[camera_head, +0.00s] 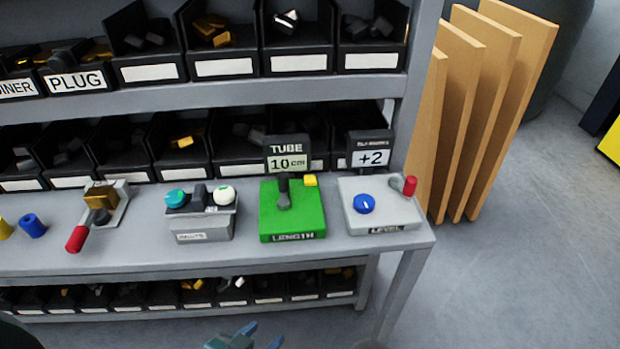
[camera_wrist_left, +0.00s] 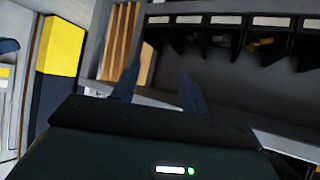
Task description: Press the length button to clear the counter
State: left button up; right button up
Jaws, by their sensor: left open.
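The green LENGTH box (camera_head: 305,221) stands on the shelf bench right of centre in the head view. It has a dark upright lever (camera_head: 283,196) and a small yellow button (camera_head: 310,180) at its back right corner. Behind it a dark display (camera_head: 288,155) reads "TUBE 10 cm". My left gripper (camera_head: 263,336) is at the bottom edge of the head view, below and apart from the box. In the left wrist view its two fingers (camera_wrist_left: 158,88) are spread with nothing between them. The LENGTH box is not seen in that view. My right gripper is not in view.
Right of the box is the grey LEVEL box (camera_head: 395,222) with a blue knob, a red-tipped lever and a "+2" display. Left is a grey box (camera_head: 202,222) with teal and white knobs. Black bins line the shelves. Wooden boards (camera_head: 490,110) lean at the right; the floor in front is clear.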

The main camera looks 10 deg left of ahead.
pick_arm(q)
grip_shut()
dwell(1.5)
